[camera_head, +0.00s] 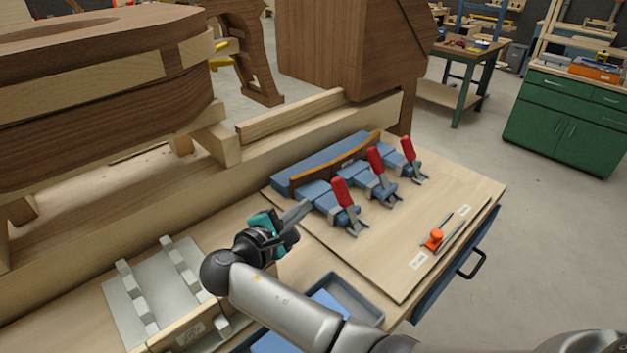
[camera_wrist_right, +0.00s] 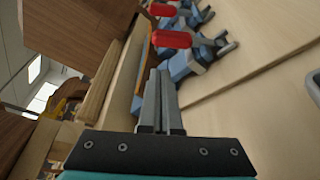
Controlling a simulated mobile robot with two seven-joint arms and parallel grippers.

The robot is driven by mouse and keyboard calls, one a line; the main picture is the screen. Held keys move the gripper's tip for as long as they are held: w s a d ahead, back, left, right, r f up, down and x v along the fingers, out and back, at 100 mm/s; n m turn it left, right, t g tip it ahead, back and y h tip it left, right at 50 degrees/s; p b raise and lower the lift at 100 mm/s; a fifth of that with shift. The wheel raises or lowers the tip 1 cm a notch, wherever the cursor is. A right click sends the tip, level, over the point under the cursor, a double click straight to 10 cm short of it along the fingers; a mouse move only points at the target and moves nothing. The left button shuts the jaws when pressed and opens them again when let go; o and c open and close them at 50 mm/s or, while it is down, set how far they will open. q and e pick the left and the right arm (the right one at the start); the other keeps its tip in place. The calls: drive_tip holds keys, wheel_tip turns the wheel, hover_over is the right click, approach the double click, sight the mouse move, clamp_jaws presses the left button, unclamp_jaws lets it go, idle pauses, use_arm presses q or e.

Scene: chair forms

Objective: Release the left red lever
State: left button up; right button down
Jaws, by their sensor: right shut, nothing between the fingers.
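Three toggle clamps with red levers stand in a row on a wooden board (camera_head: 430,200). The left red lever (camera_head: 342,191) is the nearest one and stands up, tilted, on its blue and grey clamp (camera_head: 318,196). My right gripper (camera_head: 305,206) is shut and empty, its fingertips just left of this clamp. In the right wrist view, the closed fingers (camera_wrist_right: 159,75) point toward the clamp, and the left red lever (camera_wrist_right: 172,40) is beyond and slightly right of the tips. I cannot tell whether they touch the clamp. My left gripper is out of view.
The middle lever (camera_head: 375,160) and the right lever (camera_head: 408,147) stand behind. A curved wooden strip (camera_head: 340,163) lies along the clamps.

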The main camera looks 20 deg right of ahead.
sight(345, 199)
drive_tip(key=x, duration=0.4)
drive_tip(key=shift+s+d, duration=0.1)
drive_tip(key=shift+d, duration=0.05)
drive_tip(key=x, duration=0.4)
drive_tip(key=shift+b, duration=0.3)
drive_tip(key=shift+w+d+f, duration=0.1)
drive_tip(key=shift+w+d, duration=0.35)
drive_tip(key=shift+d, duration=0.1)
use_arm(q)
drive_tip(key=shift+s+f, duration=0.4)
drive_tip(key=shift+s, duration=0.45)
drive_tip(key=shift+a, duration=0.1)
